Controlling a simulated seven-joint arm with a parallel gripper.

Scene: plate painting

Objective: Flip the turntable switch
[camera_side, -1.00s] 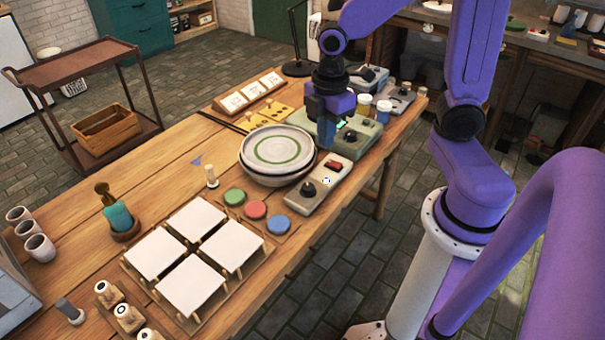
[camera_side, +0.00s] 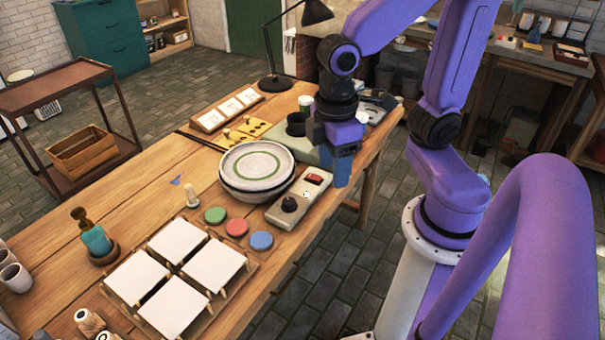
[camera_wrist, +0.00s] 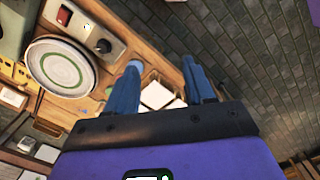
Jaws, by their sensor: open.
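The grey control box (camera_side: 270,214) lies near the table's right edge, with a red rocker switch (camera_side: 314,179) and a black knob (camera_side: 289,204). In the wrist view the red switch (camera_wrist: 87,24) and knob (camera_wrist: 104,46) show at upper left. My gripper (camera_side: 341,183) is just right of the box's switch end, pointing down. In the wrist view its blue fingers are apart and empty (camera_wrist: 162,64), off to the right of the box.
Green, red and blue paint discs (camera_side: 237,228) lie before the plate. White tiles (camera_side: 212,264) stand on a rack nearer the front. A green-grey box (camera_side: 300,149) and cups are behind my gripper. Floor lies open beyond the table's right edge.

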